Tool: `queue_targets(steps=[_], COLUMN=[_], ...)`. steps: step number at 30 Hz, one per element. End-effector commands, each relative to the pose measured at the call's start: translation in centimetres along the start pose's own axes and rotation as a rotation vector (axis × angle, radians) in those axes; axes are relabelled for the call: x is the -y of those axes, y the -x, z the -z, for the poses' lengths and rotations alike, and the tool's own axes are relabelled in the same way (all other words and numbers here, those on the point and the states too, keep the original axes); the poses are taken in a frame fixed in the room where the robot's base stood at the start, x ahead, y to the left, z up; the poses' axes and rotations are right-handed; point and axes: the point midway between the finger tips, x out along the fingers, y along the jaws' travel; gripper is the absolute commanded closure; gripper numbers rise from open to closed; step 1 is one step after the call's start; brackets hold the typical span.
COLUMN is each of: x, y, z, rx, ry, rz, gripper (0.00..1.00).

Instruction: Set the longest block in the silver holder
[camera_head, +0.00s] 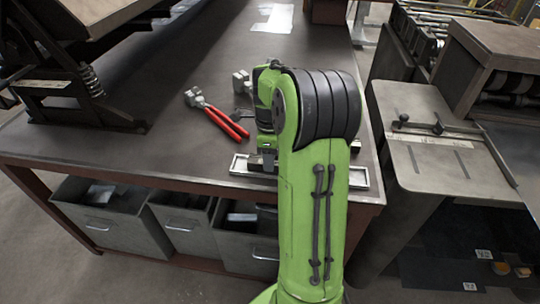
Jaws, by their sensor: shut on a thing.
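The silver holder (240,166) is a shallow bright metal tray near the front edge of the table. My arm covers its middle, so only its left and right ends show. My gripper (268,161) points down over the left part of the holder, mostly hidden behind my own arm. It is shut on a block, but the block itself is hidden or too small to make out. No block lengths can be compared.
Red-handled pliers (222,120) lie on the table (170,140) left of my arm, with a small grey metal piece (241,82) behind. A black spring-loaded machine (75,85) stands at left. Grey bins (110,215) sit below. A bench machine (430,140) stands at right.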

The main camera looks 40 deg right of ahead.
Motion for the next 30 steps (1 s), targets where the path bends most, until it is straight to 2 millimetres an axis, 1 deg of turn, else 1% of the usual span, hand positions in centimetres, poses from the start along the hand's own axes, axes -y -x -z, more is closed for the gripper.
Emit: queue_targets(steps=[7, 8, 13, 20, 23, 26, 30], x=[0.0, 0.0, 0.0, 0.0, 0.0, 0.0, 0.1], y=[0.2, 0.2, 0.1, 0.0, 0.6, 2.4, 6.6], z=[0.0, 0.0, 0.0, 0.0, 0.0, 0.0, 0.0], rx=[0.001, 0.001, 0.000, -0.001, 0.000, 0.000, 0.001], ry=[0.000, 0.000, 0.000, 0.000, 0.000, 0.000, 0.000], rz=[0.002, 0.002, 0.001, -0.002, 0.000, 0.002, 0.004], gripper=[1.00, 0.59, 0.33, 0.32, 0.32, 0.32, 0.32])
